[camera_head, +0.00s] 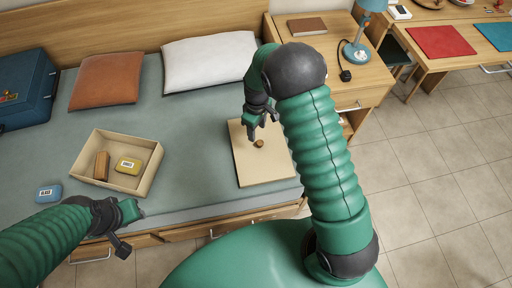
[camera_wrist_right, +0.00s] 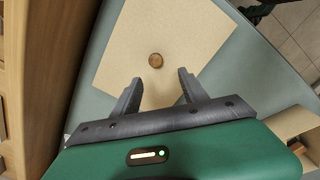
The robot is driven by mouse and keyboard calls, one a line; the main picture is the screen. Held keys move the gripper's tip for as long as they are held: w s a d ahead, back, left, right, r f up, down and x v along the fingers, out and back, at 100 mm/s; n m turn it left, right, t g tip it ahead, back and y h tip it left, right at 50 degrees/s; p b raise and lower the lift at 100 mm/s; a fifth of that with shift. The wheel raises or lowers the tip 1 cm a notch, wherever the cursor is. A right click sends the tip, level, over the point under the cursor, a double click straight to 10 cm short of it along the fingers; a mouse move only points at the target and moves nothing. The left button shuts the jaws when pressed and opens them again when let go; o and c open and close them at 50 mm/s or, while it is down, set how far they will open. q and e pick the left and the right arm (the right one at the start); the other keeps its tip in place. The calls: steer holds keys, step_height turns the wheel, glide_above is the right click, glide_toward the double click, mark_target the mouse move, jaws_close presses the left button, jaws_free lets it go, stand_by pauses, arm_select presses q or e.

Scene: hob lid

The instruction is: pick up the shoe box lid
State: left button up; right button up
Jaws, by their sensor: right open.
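The shoe box lid (camera_head: 262,167) is a flat beige board with a small round brown knob (camera_head: 260,143) on top. It lies on the grey-green bed cover near the bed's front right edge. In the right wrist view the lid (camera_wrist_right: 200,40) and its knob (camera_wrist_right: 155,60) show ahead of the fingers. My right gripper (camera_head: 263,126) is open and empty above the lid, close to the knob but apart from it. The right fingers also show in the wrist view (camera_wrist_right: 160,88). My left gripper (camera_head: 127,229) is at the bed's front edge, away from the lid; its fingers look apart, with nothing between them.
A blue tin (camera_head: 49,193) lies further left. Pillows (camera_head: 209,61) and a blue suitcase (camera_head: 27,88) are behind. A wooden nightstand (camera_head: 348,92) stands right.

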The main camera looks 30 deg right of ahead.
mark_target(259, 142)
steer(key=d+f, duration=0.1)
steer(key=f, duration=0.1)
steer(key=d+f, duration=0.1)
steer(key=f, duration=0.1)
steer(key=shift+s+d+b, duration=0.1)
steer(key=shift+d+b, duration=0.05)
steer(key=shift+b, duration=0.15)
steer(key=f, duration=0.2)
steer(key=a+f+b, duration=0.1)
steer(key=f, duration=0.1)
steer(key=shift+s, duration=0.2)
steer(key=shift+a+f, duration=0.15)
steer(key=shift+a, duration=0.1)
steer(key=shift+d, duration=0.35)
steer(key=c, duration=0.5)
steer(key=shift+d, duration=0.1)
steer(key=shift+c, duration=1.2)
jaws_close()
arm_select(q)
steer(key=shift+d+f, duration=0.65)
steer(key=shift+f, duration=0.35)
arm_select(e)
steer(key=shift+a, duration=0.3)
